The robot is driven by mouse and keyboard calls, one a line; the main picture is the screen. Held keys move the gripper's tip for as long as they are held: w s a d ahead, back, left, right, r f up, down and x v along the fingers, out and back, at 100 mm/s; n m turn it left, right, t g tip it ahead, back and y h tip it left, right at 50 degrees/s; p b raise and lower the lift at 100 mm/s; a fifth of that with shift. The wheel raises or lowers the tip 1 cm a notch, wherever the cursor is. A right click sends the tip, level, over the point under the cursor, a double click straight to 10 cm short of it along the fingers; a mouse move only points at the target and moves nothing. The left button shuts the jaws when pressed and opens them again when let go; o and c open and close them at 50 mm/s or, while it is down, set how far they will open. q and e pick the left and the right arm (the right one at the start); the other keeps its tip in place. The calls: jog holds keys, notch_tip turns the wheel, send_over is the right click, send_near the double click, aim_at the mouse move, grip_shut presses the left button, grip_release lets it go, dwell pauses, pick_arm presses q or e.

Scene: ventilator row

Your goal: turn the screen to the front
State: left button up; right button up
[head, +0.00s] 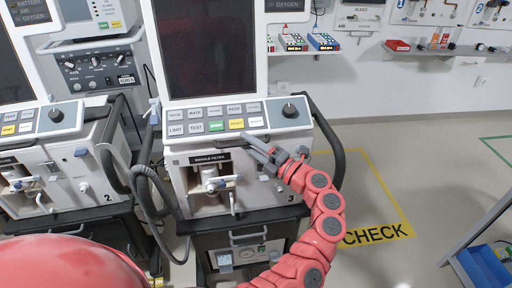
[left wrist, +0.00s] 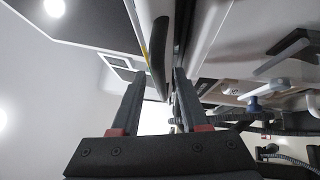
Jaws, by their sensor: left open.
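The screen (head: 208,45) of the middle ventilator is a dark panel in a white frame, standing above the control panel (head: 215,122). Its top is cut off in the head view. My left gripper (head: 256,147) is in front of the ventilator, below the control panel's right half and near the white case. Its two fingers are apart. In the left wrist view the left gripper (left wrist: 158,95) is open, with a dark curved bar (left wrist: 159,52) showing between and beyond its fingers. I cannot tell whether they touch. My right gripper is not in view.
A second ventilator (head: 52,120) stands close on the left, with a dark hose (head: 150,195) between the two. A dark handle (head: 333,145) curves along the middle ventilator's right side. Floor to the right (head: 430,160) is clear, with a blue bin (head: 482,266) at the lower right.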

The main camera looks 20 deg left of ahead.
pick_arm(q)
jog(key=b+v, duration=0.4)
jog(key=v, duration=1.3)
jog(key=shift+d, duration=0.15)
